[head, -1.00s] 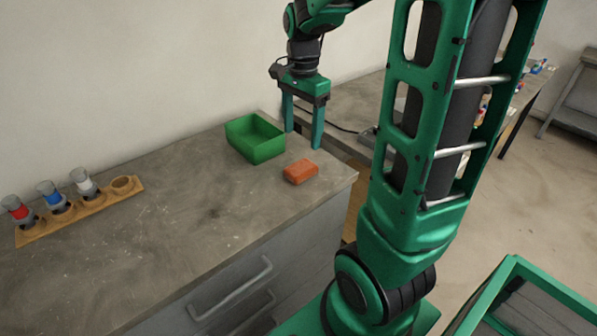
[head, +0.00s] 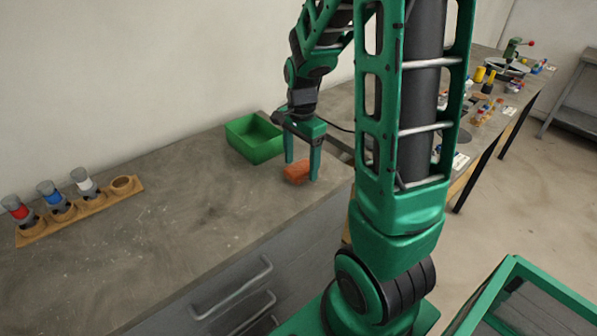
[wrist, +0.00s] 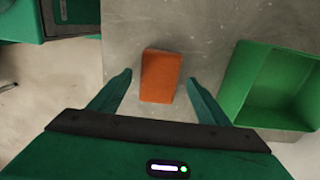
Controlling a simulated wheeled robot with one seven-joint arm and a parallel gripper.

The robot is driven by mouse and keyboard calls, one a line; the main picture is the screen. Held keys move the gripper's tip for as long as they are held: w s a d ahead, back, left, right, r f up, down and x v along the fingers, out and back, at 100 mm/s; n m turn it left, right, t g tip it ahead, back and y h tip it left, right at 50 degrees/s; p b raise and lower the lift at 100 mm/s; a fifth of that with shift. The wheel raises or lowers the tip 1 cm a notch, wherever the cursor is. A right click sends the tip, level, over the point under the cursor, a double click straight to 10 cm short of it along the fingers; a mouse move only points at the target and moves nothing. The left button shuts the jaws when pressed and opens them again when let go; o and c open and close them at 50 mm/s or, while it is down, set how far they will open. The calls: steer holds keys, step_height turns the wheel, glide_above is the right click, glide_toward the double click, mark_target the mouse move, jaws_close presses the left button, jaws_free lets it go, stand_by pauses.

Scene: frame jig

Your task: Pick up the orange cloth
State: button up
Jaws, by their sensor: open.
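The orange cloth (head: 296,171) is a small folded block lying on the grey worktop near its right end. In the wrist view the cloth (wrist: 160,75) lies between the lines of my two fingers, with a gap on each side. My gripper (head: 301,170) is open over the cloth, and one finger partly covers it in the head view. In the wrist view my gripper (wrist: 160,80) holds nothing between its fingertips. I cannot tell the exact height of the fingertips above the worktop.
A green open bin (head: 255,138) stands just behind the cloth, and to its right in the wrist view (wrist: 270,85). A wooden rack (head: 80,211) with capped vials sits at the left. The worktop (head: 190,210) between is clear. Another table with small items is at the right.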

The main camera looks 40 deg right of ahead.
mark_target(300, 167)
steer(key=shift+f, duration=0.15)
steer(key=c, duration=1.2)
step_height(300, 167, up, 5)
steer(key=shift+a+f, duration=0.15)
steer(key=shift+f, duration=0.05)
steer(key=s+a+r, duration=0.1)
steer(key=a+r, duration=0.1)
steer(key=a, duration=0.1)
steer(key=a+r, duration=0.2)
steer(key=a, duration=0.2)
steer(key=s+a+r, duration=0.1)
steer(key=a+r, duration=0.1)
steer(key=a, duration=0.2)
steer(key=shift+s+r, duration=0.25)
steer(key=shift+s, duration=0.1)
